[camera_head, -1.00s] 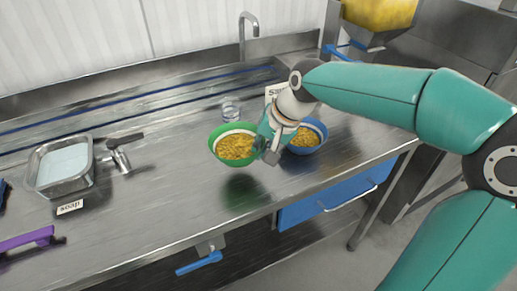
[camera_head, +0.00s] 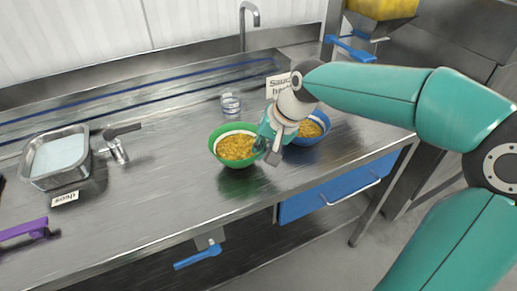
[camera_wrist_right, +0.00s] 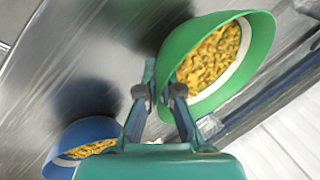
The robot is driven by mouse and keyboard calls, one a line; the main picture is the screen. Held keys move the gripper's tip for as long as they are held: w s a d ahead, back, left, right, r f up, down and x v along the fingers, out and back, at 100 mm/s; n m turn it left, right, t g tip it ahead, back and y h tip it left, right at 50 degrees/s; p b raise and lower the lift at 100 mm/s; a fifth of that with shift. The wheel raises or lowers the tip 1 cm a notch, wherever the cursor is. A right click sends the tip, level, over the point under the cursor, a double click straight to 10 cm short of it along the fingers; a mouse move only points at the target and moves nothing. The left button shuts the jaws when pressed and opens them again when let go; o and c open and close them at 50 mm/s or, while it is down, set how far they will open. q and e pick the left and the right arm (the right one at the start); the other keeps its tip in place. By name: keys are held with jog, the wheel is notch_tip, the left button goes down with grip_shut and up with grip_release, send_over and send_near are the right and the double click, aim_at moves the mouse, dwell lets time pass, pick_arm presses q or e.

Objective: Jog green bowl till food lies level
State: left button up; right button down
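The green bowl (camera_head: 218,153) holds yellow food (camera_head: 236,147), with a white band inside its wall; it also shows in the wrist view (camera_wrist_right: 255,55). My right gripper (camera_head: 267,150) is at the bowl's right side. In the wrist view its two fingers (camera_wrist_right: 159,94) lie on either side of the bowl's rim and look shut on it. A dark reflection lies on the counter just below the bowl; whether the bowl touches the counter is unclear. The food looks roughly even, but its exact level is hard to tell. My left gripper is out of view.
A blue bowl (camera_head: 312,140) with similar food stands close right, partly behind my gripper. A clear glass (camera_head: 231,105) and a label card (camera_head: 279,86) stand behind. A metal soap basin (camera_head: 31,173) and purple-handled tool (camera_head: 22,231) are left. The counter's front-left (camera_head: 145,205) is clear.

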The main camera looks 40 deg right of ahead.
jog(key=shift+w+f, duration=0.1)
jog(key=shift+f, duration=0.4)
jog(key=shift+f+b, duration=0.1)
jog(key=shift+b, duration=0.25)
jog(key=shift+f, duration=0.25)
jog(key=c, duration=1.2)
grip_release()
jog(key=shift+c, duration=0.2)
